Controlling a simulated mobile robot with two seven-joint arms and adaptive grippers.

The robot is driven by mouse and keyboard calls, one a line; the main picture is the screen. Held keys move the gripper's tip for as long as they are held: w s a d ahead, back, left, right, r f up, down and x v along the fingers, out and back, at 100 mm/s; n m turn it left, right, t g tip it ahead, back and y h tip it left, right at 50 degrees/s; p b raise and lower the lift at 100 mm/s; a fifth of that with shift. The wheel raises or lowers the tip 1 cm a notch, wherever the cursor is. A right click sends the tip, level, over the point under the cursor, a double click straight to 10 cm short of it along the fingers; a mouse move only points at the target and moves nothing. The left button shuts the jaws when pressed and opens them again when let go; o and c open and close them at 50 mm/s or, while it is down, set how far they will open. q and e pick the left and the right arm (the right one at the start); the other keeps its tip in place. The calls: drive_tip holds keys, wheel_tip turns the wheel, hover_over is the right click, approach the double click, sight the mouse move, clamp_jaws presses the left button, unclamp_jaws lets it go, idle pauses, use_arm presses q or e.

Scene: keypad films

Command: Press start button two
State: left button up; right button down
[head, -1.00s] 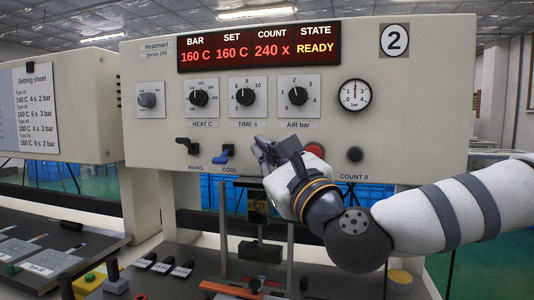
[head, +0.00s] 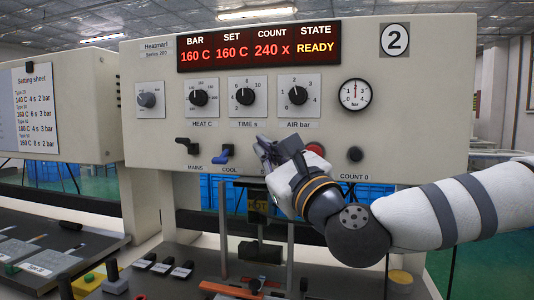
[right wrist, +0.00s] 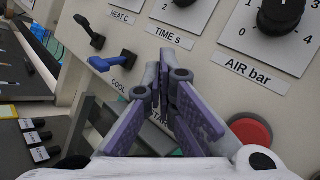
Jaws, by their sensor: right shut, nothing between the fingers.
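Panel two is the cream front (head: 400,120) with the "2" plate (head: 394,40). Its display (head: 259,46) reads 160 C, 160 C, 240 x and READY. My right gripper (head: 263,147) is shut and empty, its fingertips at the lower middle of the panel, between the blue COOL lever (head: 223,153) and a red button (head: 315,149). In the right wrist view the purple-grey fingers (right wrist: 165,80) are together, over a partly covered label that seems to read START (right wrist: 158,116). The start button itself is hidden; I cannot tell whether the fingers touch it. My left gripper is out of view.
A black MAINS lever (head: 188,146) is left of the COOL lever. Several dials, including AIR bar (head: 298,95), sit above my fingers. A black COUNT 0 knob (head: 355,154) is right of the red button. A setting sheet (head: 35,105) hangs at left.

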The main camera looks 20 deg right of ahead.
drive_tip(key=shift+w+d, duration=0.1)
drive_tip(key=shift+w, duration=0.05)
idle(0.5)
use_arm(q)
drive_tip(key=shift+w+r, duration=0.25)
use_arm(e)
drive_tip(key=shift+s+a, duration=0.5)
drive_tip(key=shift+s, duration=0.25)
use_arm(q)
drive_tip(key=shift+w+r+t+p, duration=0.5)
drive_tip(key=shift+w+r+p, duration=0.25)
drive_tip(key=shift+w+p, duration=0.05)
use_arm(e)
drive_tip(key=s+a, duration=0.1)
drive_tip(key=s, duration=0.1)
drive_tip(key=s+a, duration=0.1)
drive_tip(key=s, duration=0.1)
drive_tip(key=shift+a, duration=0.4)
